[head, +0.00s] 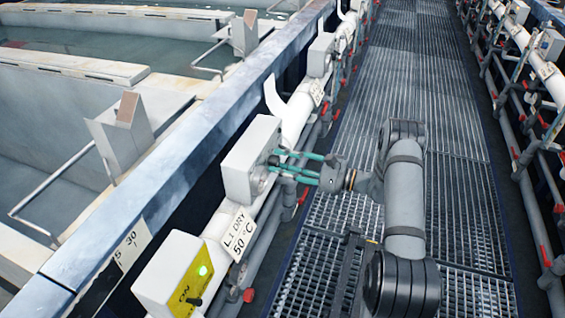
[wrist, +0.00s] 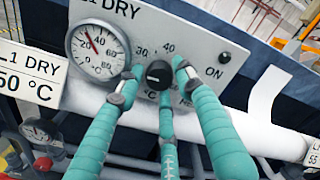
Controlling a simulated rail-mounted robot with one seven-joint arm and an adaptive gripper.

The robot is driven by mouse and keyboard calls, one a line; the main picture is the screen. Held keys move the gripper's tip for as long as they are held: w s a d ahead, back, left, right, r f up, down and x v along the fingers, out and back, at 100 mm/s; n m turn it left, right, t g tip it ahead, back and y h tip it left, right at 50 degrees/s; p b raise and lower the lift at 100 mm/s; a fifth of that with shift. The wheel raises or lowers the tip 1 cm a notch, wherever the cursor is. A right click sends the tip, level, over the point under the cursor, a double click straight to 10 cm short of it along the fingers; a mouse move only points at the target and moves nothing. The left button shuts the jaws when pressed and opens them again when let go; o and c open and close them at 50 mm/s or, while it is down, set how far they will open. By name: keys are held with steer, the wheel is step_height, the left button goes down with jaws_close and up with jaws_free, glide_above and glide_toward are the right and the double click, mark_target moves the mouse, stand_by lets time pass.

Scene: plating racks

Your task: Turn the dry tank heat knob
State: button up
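The dry tank heat knob (wrist: 158,74) is a round black dial on a light grey panel (wrist: 205,52) marked "L1 DRY". My gripper (wrist: 156,82) has three teal fingers reaching to the panel around the knob. One fingertip is left of the knob and one right, with visible gaps; the third is just below it, and I cannot tell if it touches. The gripper is open. In the head view my gripper (head: 276,161) is at the front of the grey box (head: 251,148), where the knob is hidden.
A round gauge (wrist: 97,53) is left of the knob and a black button (wrist: 224,57) marked "ON" is upper right. A white "L1 DRY 50 °C" sign (head: 238,234) hangs on the pipe. A box with a yellow panel (head: 190,287) stands nearer. The grated walkway (head: 460,200) is clear.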

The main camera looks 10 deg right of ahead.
steer(key=c, duration=0.8)
steer(key=shift+c, duration=0.3)
